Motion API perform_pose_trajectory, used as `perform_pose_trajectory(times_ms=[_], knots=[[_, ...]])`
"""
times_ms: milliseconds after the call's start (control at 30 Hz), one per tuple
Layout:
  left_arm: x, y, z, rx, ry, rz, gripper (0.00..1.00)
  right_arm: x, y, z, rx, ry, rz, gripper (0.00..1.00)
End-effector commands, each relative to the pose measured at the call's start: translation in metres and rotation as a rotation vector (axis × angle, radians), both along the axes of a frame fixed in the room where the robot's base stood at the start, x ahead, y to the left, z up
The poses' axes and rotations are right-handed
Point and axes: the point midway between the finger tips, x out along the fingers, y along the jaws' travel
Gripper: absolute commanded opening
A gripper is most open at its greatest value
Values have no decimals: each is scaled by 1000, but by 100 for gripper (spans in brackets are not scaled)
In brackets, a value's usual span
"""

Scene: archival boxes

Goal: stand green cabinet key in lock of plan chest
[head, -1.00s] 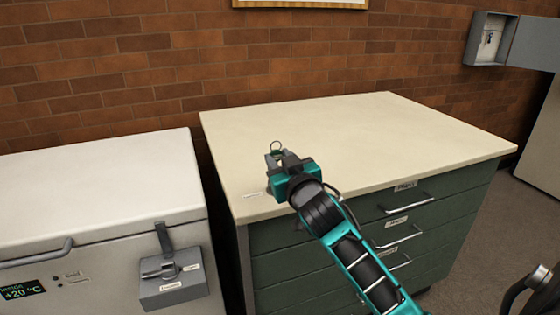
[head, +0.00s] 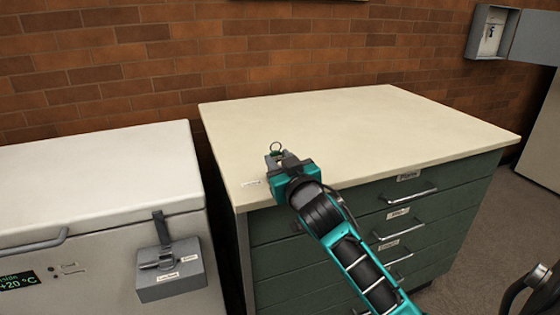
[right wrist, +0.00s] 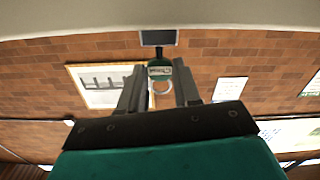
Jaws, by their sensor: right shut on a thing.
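My right gripper (head: 277,160) is shut on the green cabinet key (right wrist: 159,71). The key has a green tag with blurred lettering, and its ring (head: 276,147) shows above the fingertips in the head view. The plan chest (head: 345,265) is dark green with a cream top (head: 340,125). The gripper appears over the front left part of that top; I cannot tell its height. A small pale label (head: 251,183) lies on the top just left of the gripper. I cannot make out the lock; the gripper and arm hide part of this corner. My left gripper is not in view.
A white freezer (head: 100,170) with a grey lock box (head: 170,270) on its front stands left of the chest, across a narrow gap. An open grey wall cabinet (head: 491,33) hangs at the upper right. Most of the chest top is bare.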

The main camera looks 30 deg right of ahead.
Motion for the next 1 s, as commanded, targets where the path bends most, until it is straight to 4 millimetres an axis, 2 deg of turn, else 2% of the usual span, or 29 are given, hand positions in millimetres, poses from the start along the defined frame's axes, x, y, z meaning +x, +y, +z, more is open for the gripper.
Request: perform_pose_trajectory(times_ms=[167,200,500,800,1000], knots=[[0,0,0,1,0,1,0,0,0,0,0,0,0,3],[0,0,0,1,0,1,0,0,0,0,0,0,0,34],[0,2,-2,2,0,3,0,0,0,0,1,0,0,62],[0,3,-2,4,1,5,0,-3,1,0,1,0,0,62],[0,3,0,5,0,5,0,-27,7,0,2,0,0,62]])
